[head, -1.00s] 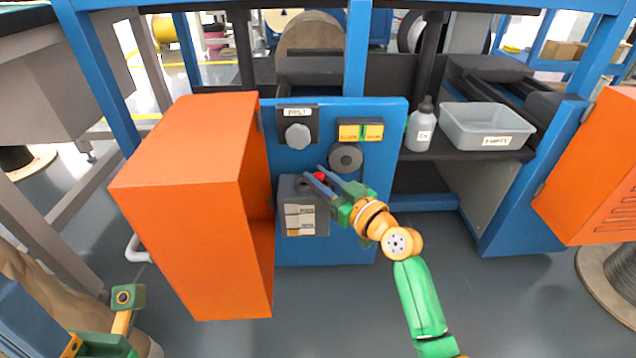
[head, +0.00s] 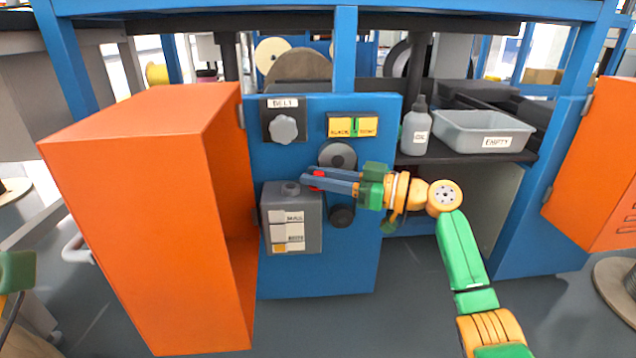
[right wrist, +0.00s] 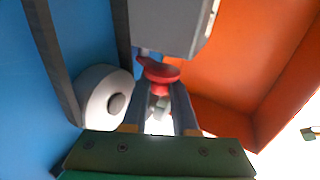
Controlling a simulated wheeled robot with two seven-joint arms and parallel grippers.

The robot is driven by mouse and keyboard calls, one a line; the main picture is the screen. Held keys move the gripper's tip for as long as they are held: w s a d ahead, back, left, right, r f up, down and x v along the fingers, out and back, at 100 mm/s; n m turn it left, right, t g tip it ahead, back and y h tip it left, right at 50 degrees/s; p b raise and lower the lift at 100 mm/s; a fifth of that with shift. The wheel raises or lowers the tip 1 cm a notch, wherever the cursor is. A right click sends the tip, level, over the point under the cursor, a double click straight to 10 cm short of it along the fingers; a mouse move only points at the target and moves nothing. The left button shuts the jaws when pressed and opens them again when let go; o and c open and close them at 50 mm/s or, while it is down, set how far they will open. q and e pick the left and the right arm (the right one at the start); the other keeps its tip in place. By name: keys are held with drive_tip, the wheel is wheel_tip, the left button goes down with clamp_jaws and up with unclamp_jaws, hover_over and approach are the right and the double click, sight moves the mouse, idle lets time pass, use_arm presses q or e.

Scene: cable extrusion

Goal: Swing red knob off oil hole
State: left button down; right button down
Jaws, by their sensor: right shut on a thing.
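The red knob (head: 318,174) is at the right of the top of the grey box (head: 292,222) on the blue machine panel. The oil hole (head: 290,188), a round grey fitting on the box top, shows to the left of the knob, apart from it. My right gripper (head: 316,181) reaches in from the right and is shut on the knob. In the right wrist view the knob (right wrist: 160,72) sits between the fingertips, which partly hide it. Only a green part of my left arm shows at the left edge; its fingers are out of view.
An open orange door (head: 150,200) stands close on the left of the box. A dark round knob (head: 338,155) is just above my right fingers, another (head: 341,216) below. An oil bottle (head: 416,128) and a grey bin (head: 484,130) stand on the shelf at the right.

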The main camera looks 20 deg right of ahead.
idle(0.3)
drive_tip(key=c, duration=0.7)
unclamp_jaws()
